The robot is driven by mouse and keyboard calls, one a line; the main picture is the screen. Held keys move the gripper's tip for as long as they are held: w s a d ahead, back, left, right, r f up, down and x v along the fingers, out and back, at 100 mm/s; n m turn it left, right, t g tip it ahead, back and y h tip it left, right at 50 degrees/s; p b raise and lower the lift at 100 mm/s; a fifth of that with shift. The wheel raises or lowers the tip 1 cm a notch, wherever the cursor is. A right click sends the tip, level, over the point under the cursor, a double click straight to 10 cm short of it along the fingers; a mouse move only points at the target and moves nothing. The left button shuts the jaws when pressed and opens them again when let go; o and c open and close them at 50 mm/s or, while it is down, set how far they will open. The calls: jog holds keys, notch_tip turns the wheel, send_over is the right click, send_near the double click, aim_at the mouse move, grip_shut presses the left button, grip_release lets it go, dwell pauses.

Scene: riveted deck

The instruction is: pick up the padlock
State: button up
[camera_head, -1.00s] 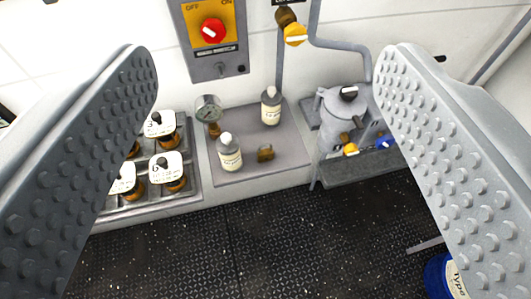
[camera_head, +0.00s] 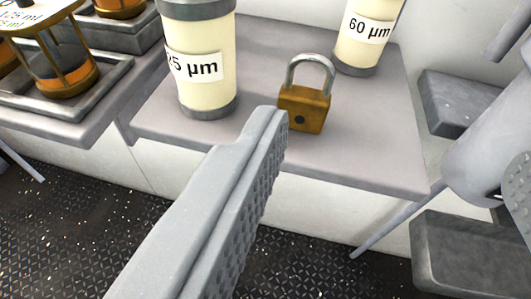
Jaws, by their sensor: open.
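The padlock (camera_head: 304,110) has a brown-gold body and a silver shackle. It stands upright on a grey shelf (camera_head: 345,165), near the shelf's front. My gripper (camera_head: 392,150) is open and empty. Its left finger reaches up from the bottom, and its tip appears just left of the padlock's body and overlaps its lower left edge in the picture; I cannot tell if they touch. Part of the right finger shows at the right edge, well away from the padlock.
A cream cylinder marked 25 µm (camera_head: 205,65) stands left of the padlock, and one marked 60 µm (camera_head: 365,35) stands behind it to the right. Glass-and-brass items on trays (camera_head: 60,80) are at the left. A grey canister (camera_head: 485,160) is at the right. The dark floor (camera_head: 90,220) lies below.

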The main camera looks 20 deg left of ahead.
jog(key=t+y+b, duration=0.1)
send_near(304, 108)
jog(key=shift+m+t+y, duration=0.3)
jog(key=shift+m, duration=0.1)
jog(key=x, duration=0.2)
jog(key=b+x, duration=0.1)
jog(key=x, duration=0.1)
jog(key=shift+w+a+f, duration=0.1)
jog(key=shift+w+a, duration=0.2)
jog(key=shift+w+a+f+b, duration=0.15)
jog(key=shift+w+b, duration=0.1)
jog(key=shift+w, duration=0.25)
jog(key=shift+w+d+f+b, duration=0.15)
jog(key=shift+w+b, duration=0.15)
jog(key=shift+w, duration=0.2)
jog(key=shift+w+a+f+b, duration=0.15)
jog(key=shift+w+b, duration=0.1)
jog(key=shift+w, duration=0.25)
jog(key=shift+x, duration=0.9)
jog(key=shift+r, duration=0.1)
jog(key=c, duration=1.2)
